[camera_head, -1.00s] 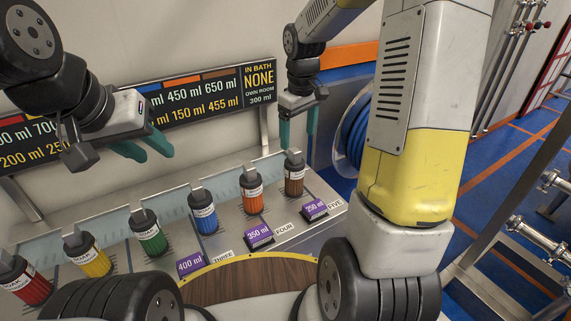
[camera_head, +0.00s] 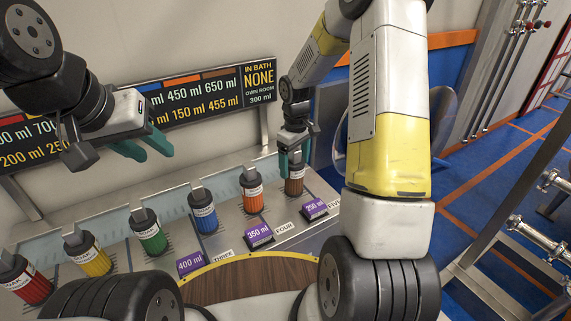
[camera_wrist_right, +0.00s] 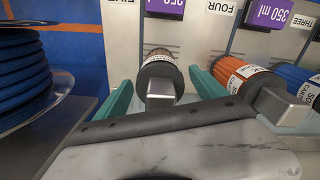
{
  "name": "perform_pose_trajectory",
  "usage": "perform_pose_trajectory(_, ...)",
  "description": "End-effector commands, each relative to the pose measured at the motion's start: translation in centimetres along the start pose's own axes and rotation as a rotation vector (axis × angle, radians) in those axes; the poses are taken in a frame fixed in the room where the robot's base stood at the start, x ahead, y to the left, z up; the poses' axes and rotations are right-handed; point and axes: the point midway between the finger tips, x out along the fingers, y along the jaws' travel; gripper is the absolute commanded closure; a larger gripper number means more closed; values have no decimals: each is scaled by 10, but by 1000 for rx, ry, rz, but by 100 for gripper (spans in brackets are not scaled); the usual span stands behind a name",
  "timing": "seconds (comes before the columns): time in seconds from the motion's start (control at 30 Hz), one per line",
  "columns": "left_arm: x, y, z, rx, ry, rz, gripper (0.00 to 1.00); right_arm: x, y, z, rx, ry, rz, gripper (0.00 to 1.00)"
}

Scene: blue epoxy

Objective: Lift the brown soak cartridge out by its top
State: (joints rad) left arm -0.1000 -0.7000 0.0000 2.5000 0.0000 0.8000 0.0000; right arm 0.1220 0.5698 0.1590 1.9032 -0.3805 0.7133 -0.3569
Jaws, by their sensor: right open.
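The brown soak cartridge (camera_head: 295,182) stands upright at the right end of the row, with a black collar and a grey metal top. In the right wrist view its top (camera_wrist_right: 161,93) shows between the two green fingers. My right gripper (camera_head: 294,165) is open, pointing down, with its fingers on either side of the cartridge's upper part; I cannot tell whether they touch it. It also shows in the right wrist view (camera_wrist_right: 163,92). My left gripper (camera_head: 145,148) is open and empty, above the left part of the row.
An orange cartridge (camera_head: 252,192) stands close beside the brown one, then blue (camera_head: 204,215), green, yellow and red ones. Purple volume tags (camera_head: 258,235) lie in front. A blue hose reel (camera_wrist_right: 28,75) is on the other side. A sign (camera_head: 205,98) stands behind.

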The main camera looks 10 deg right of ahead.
Motion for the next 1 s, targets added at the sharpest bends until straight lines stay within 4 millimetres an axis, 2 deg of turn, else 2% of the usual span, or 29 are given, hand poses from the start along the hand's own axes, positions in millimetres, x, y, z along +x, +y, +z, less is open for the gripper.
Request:
perform_pose_trajectory(0.17, 0, 0, 0, 0, 0, 0, 64, 0, 0, 0, 0, 0, 0, 19)
perform_pose_trajectory(0.57, 0, 0, 0, 0, 0, 0, 64, -1, 0, 0, 1, 1, 1, 98)
perform_pose_trajectory(0.87, 0, 0, 0, 0, 0, 0, 64, -1, 0, 0, 1, 1, 1, 100)
perform_pose_trajectory(1.0, 0, 0, 0, 0, 0, 0, 64, -11, 1, -1, 2, 3, 3, 100)
